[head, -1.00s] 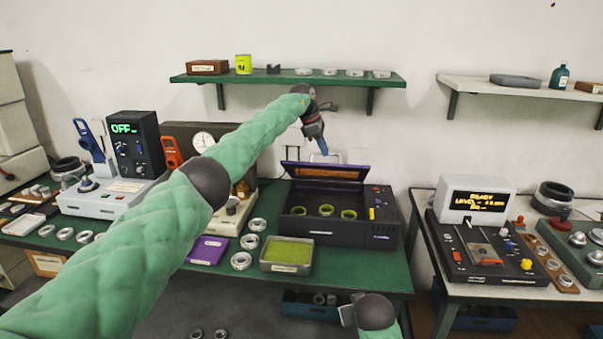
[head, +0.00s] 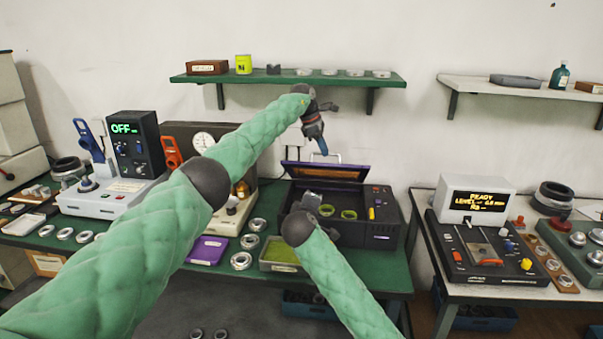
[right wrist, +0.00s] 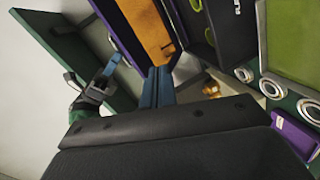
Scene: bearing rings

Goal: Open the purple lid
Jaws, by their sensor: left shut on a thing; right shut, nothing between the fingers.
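The purple lid (head: 325,172) stands raised at the back of the black machine (head: 372,238). Its orange inner face (right wrist: 143,27) shows in the right wrist view. My left gripper (head: 322,149) is shut at the thin handle above the lid's top edge; the exact contact is too small to see. It also shows in the right wrist view (right wrist: 107,70). My right gripper (head: 311,201) is over the left part of the open machine, in front of the lid. Its blue fingers (right wrist: 158,75) are shut and empty. It hides part of the machine's inside.
Green rings (head: 348,214) lie inside the machine. A green-filled tray (head: 280,266), metal rings (head: 249,241) and a purple box (head: 208,250) lie nearby on the green bench. A green shelf (head: 290,79) hangs close above my left gripper. A second bench with devices stands right.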

